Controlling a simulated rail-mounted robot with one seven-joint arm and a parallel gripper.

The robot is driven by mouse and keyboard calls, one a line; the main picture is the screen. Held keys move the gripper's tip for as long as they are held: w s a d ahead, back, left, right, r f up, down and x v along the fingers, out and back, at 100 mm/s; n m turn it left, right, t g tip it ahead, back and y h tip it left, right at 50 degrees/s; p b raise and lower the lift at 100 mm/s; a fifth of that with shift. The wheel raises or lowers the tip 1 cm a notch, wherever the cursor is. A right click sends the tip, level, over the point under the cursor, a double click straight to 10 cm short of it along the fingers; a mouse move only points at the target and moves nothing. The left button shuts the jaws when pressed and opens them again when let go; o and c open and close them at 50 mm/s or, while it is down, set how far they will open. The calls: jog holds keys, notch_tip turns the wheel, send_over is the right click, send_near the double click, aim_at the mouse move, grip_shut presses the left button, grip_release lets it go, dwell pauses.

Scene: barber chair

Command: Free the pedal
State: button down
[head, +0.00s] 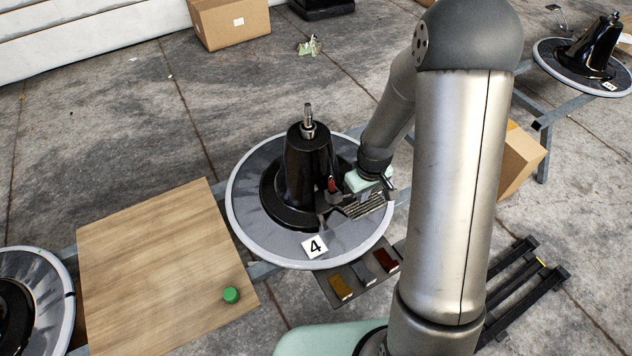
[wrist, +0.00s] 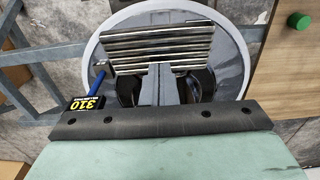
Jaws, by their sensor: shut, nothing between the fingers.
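The black chair base (head: 303,175) numbered 4 stands upright on a round grey, white-rimmed disc (head: 265,243). A ribbed metal plate, which looks like the pedal (head: 366,207), sits low at its right side. In the wrist view the ribbed pedal (wrist: 160,45) lies across the top middle. My gripper (wrist: 158,68) is shut and empty, its fingertips overlapping the pedal's lower edge in the picture. I cannot tell whether they touch it. A small red part (head: 332,184) shows between base and gripper. What blocks the pedal is not clear.
A blue-handled item (wrist: 100,91) and a black box marked 310 (wrist: 87,103) show left of the fingers. A tray holds yellow (head: 340,287), grey (head: 363,271) and red (head: 387,260) pieces. A wooden board (head: 160,265) bears a green cap (head: 231,295), otherwise clear.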

aim_at(369, 208)
jog(key=shift+s+d+f+b, duration=0.2)
jog(key=shift+s+f+b, duration=0.25)
jog(key=shift+f+b, duration=0.25)
jog(key=shift+s+d+f+b, duration=0.25)
jog(key=shift+s+f+b, duration=0.25)
jog(key=shift+f, duration=0.35)
jog(key=shift+s+d+f+b, duration=0.2)
jog(key=shift+s+f+b, duration=0.2)
jog(key=shift+f+b, duration=0.35)
jog(key=shift+w+a+r+p, duration=0.25)
jog(key=shift+w+r+p, duration=0.25)
jog(key=shift+r+p, duration=0.4)
jog(key=shift+w+a+r+p, duration=0.2)
jog(key=shift+w+r+p, duration=0.35)
jog(key=shift+r, duration=0.65)
jog(key=shift+w+a+r+p, duration=0.25)
jog(key=shift+w+r+p, duration=0.25)
jog(key=shift+r+p, duration=0.4)
jog(key=shift+r, duration=0.15)
